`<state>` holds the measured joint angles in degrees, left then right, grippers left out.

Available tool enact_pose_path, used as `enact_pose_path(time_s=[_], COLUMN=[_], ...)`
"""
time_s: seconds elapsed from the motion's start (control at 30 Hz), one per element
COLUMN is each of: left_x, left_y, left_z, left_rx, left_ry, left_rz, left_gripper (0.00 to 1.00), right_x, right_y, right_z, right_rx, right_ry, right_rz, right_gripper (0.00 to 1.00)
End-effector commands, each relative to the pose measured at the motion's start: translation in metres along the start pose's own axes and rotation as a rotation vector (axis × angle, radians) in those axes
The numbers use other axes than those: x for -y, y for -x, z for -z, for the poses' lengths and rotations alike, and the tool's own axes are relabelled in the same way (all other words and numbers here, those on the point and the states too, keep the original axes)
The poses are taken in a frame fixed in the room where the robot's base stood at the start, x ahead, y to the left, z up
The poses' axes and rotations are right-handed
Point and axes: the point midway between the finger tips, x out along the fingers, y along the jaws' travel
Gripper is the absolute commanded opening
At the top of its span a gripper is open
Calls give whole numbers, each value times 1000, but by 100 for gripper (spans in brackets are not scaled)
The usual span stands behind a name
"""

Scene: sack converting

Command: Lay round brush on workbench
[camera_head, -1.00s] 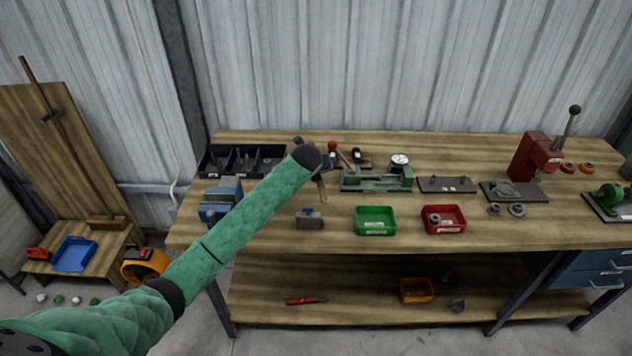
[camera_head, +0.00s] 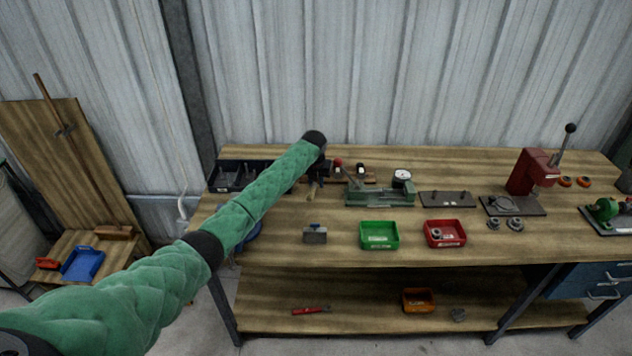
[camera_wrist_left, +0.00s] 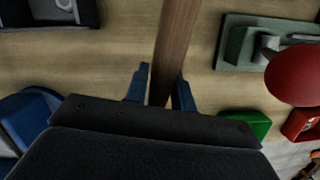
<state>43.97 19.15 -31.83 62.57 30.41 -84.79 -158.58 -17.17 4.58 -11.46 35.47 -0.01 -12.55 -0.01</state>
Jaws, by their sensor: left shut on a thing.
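My left gripper (camera_head: 315,186) hangs over the back left part of the workbench (camera_head: 450,253), mostly hidden behind my green-sleeved arm. In the left wrist view its two blue fingers (camera_wrist_left: 160,90) are shut on the wooden handle of the round brush (camera_wrist_left: 175,45). The handle runs up out of that picture, and the brush head is not visible there. In the head view only a short tan piece of the brush (camera_head: 311,194) shows below the gripper. I cannot tell whether it touches the bench top. My right gripper is not in view.
A dark divided bin (camera_head: 228,177) lies left of the gripper, and a green fixture with a dial gauge (camera_head: 380,196) is close on its right. A grey block (camera_head: 315,236), a green tray (camera_head: 379,235) and a red tray (camera_head: 444,233) stand along the front. Bare wood separates them.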

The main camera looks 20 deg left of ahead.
Motion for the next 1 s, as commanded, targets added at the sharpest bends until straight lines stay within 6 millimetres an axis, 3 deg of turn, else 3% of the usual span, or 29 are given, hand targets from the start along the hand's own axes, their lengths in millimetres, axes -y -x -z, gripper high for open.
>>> enact_pose_path(time_s=[0.27,1.0], left_x=[-1,0], left_y=[1,-50], left_z=[-1,10], left_rx=[0,0], left_ry=[2,2], left_rz=[0,1], left_gripper=[1,1], right_x=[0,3], right_y=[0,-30], right_z=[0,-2], right_rx=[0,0], right_ry=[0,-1], right_rz=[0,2], right_gripper=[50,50])
